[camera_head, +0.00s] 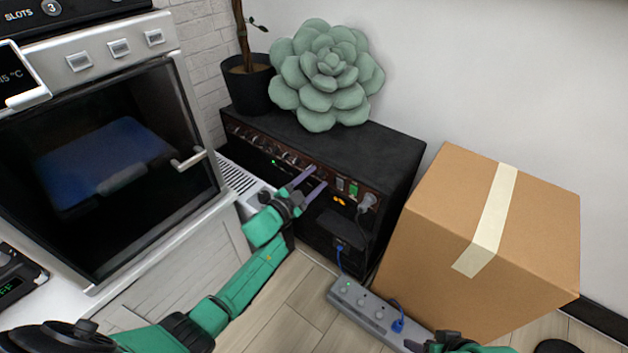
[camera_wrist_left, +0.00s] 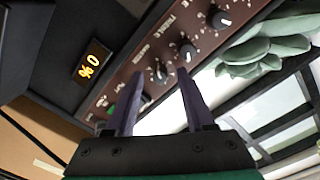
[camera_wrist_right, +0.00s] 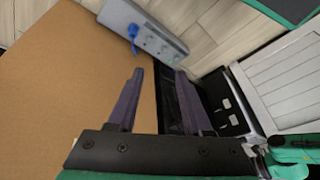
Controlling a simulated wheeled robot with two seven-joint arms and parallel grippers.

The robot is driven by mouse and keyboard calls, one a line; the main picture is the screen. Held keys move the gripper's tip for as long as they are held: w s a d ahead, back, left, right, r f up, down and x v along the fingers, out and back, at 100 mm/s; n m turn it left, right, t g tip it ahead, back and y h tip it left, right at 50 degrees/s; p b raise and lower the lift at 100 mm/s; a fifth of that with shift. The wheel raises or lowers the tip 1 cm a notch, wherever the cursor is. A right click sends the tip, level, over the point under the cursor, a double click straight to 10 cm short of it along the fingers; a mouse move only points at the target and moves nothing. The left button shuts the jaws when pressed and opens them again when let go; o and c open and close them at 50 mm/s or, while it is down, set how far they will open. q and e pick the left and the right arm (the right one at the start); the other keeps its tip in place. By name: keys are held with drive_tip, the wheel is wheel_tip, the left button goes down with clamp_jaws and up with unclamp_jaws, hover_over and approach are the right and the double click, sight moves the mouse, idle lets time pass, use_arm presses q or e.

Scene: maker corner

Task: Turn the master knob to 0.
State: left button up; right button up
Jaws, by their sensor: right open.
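The master knob (camera_wrist_left: 160,73) is a small dark knob with a light pointer on the amplifier's brown panel, beside the lettering MASTER. In the left wrist view it appears between the two fingertips of my left gripper (camera_wrist_left: 161,82), with visible gaps on both sides. The left gripper is open; in the head view (camera_head: 319,176) it is at the front of the black amplifier (camera_head: 370,148), hiding the knob. My right gripper (camera_wrist_right: 158,71) is open and empty, beside the cardboard box.
Other knobs (camera_wrist_left: 187,52) sit along the panel. A cardboard box (camera_head: 420,235) stands right of the amplifier, with a power strip (camera_head: 365,310) on the floor before it. An oven (camera_head: 110,165) is at left. A succulent (camera_head: 325,75) and plant pot (camera_head: 250,90) stand on the amplifier.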

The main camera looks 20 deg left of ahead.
use_arm(q)
drive_tip(key=p+v, duration=0.1)
drive_tip(key=v, duration=0.2)
drive_tip(key=shift+s+r+p, duration=0.15)
drive_tip(key=shift+p, duration=0.15)
use_arm(e)
drive_tip(key=s+d+r+g+h, duration=0.1)
drive_tip(key=s+d+r+g, duration=0.1)
drive_tip(key=s+d+r, duration=0.15)
use_arm(q)
drive_tip(key=p, duration=0.2)
approach(318, 176)
drive_tip(key=v, duration=0.7)
drive_tip(key=shift+w, duration=0.25)
use_arm(e)
wheel_tip(318, 176, down, 7)
drive_tip(key=w, duration=0.1)
drive_tip(key=shift+w+d+m, duration=0.15)
drive_tip(key=shift+w+m, duration=0.2)
drive_tip(key=shift+m, duration=0.05)
drive_tip(key=shift+r, duration=0.1)
